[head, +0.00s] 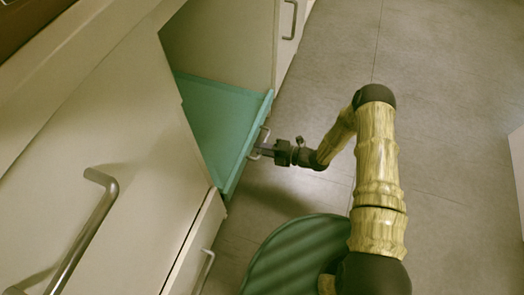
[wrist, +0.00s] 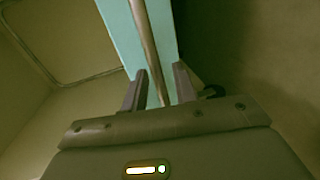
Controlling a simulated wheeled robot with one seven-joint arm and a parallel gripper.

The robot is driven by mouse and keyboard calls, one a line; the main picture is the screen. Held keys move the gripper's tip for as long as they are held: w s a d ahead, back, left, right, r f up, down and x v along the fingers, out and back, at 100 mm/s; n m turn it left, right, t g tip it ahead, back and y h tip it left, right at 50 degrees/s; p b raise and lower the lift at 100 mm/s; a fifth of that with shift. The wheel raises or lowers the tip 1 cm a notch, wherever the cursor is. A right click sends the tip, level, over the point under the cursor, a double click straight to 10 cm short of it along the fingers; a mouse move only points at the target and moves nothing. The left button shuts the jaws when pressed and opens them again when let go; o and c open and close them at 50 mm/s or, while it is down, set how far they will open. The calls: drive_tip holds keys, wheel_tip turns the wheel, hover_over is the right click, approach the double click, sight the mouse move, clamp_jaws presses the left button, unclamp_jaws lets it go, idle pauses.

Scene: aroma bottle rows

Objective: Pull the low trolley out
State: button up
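The low trolley (head: 213,115) is a teal, flat-topped unit at floor level in the bay between cream cabinets. Its front carries a metal handle (head: 265,132), which also shows as a bar in the wrist view (wrist: 147,35). My gripper (head: 259,149) is at this handle, in front of the trolley. In the wrist view my gripper's fingers (wrist: 161,75) stand apart, one on each side of the bar, with visible gaps. The part of the bar deepest between the fingers is partly hidden by my gripper's body.
A cream cabinet front with a large metal handle (head: 88,225) fills the left. Another cabinet with a handle (head: 290,18) borders the bay at the top. A lower drawer handle (head: 205,268) sits near the bottom. The grey tiled floor (head: 440,110) to the right is clear.

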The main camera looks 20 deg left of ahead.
drive_tip(key=shift+a, duration=0.2)
drive_tip(key=shift+c, duration=0.4)
drive_tip(key=shift+w, duration=0.1)
clamp_jaws()
drive_tip(key=shift+d, duration=0.1)
drive_tip(key=f+p+v, duration=0.1)
drive_tip(key=f+v, duration=0.2)
drive_tip(key=v, duration=1.3)
drive_tip(key=d+f+p+v, duration=0.1)
drive_tip(key=f+p+v, duration=0.1)
drive_tip(key=v, duration=1.5)
drive_tip(key=shift+s+d+f, duration=0.2)
drive_tip(key=shift+s+f, duration=0.05)
drive_tip(key=shift+f, duration=0.7)
